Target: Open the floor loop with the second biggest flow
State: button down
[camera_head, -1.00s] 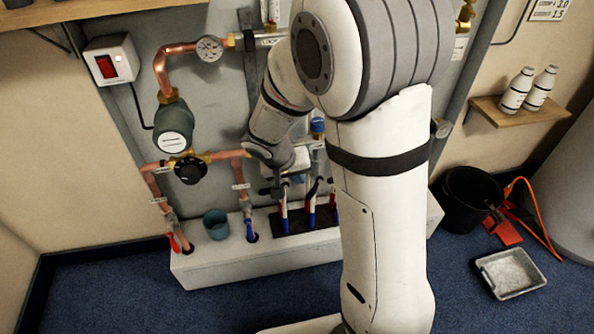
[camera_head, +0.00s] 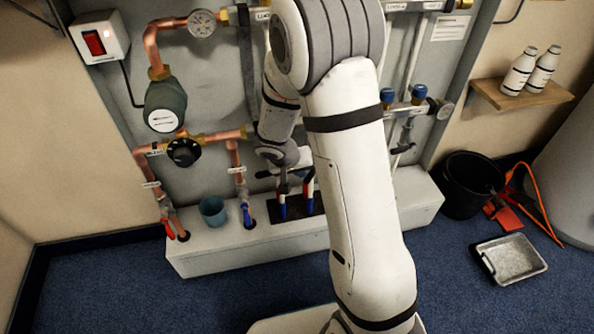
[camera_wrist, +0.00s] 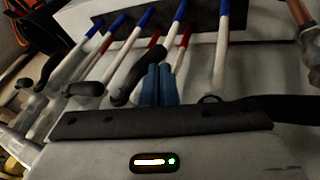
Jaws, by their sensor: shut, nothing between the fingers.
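The floor loop pipes stand in a row in the wrist view, white with blue and red bands; one blue-banded pipe (camera_wrist: 221,50) is at the right. Several black lever handles, one of them (camera_wrist: 134,78) just left of my fingers, sit on or by these pipes. My gripper (camera_wrist: 158,84) is shut and empty, its blue-grey fingertips among the pipes; contact cannot be told. In the head view my gripper (camera_head: 284,180) is low at the manifold, partly behind my arm, above the banded pipe ends (camera_head: 309,195). Flow readings are not legible.
Copper pipework with a pump (camera_head: 165,105), a black knob (camera_head: 184,152) and a gauge (camera_head: 201,23) is at the left. A teal cup (camera_head: 213,210) stands on the white plinth (camera_head: 215,258). A black bucket (camera_head: 470,180) and a grey tray (camera_head: 511,259) are on the floor at right.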

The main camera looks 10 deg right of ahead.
jog(key=shift+f, duration=0.1)
jog(key=f+b, duration=0.1)
jog(key=b, duration=0.3)
jog(key=shift+d+f+b, duration=0.15)
jog(key=shift+d+b, duration=0.05)
jog(key=shift+b, duration=0.1)
dwell(0.4)
